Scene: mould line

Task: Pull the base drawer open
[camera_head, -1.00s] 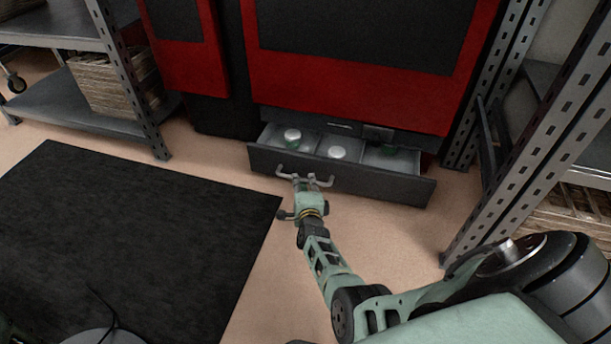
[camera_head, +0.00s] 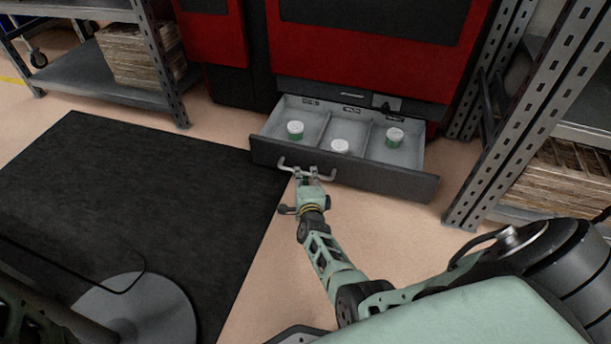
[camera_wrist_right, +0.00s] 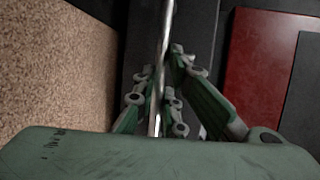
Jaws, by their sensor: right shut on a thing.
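The base drawer (camera_head: 385,181) is a dark grey drawer at the foot of the red machine, pulled well out. It has three compartments, each with a white-topped, green-sided round container: left (camera_head: 295,128), middle (camera_head: 340,146) and right (camera_head: 394,136). My right gripper (camera_head: 307,173) is shut on the drawer's metal bar handle (camera_head: 330,174). In the right wrist view the handle bar (camera_wrist_right: 163,50) runs between the fingers of the gripper (camera_wrist_right: 165,95). My left gripper is not in view.
The red machine (camera_head: 365,55) stands behind the drawer. Metal shelving (camera_head: 500,150) rises close on the right, with more shelving (camera_head: 110,88) on the left. A black mat (camera_head: 110,200) covers the floor at left. A round grey base (camera_head: 135,308) stands on it.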

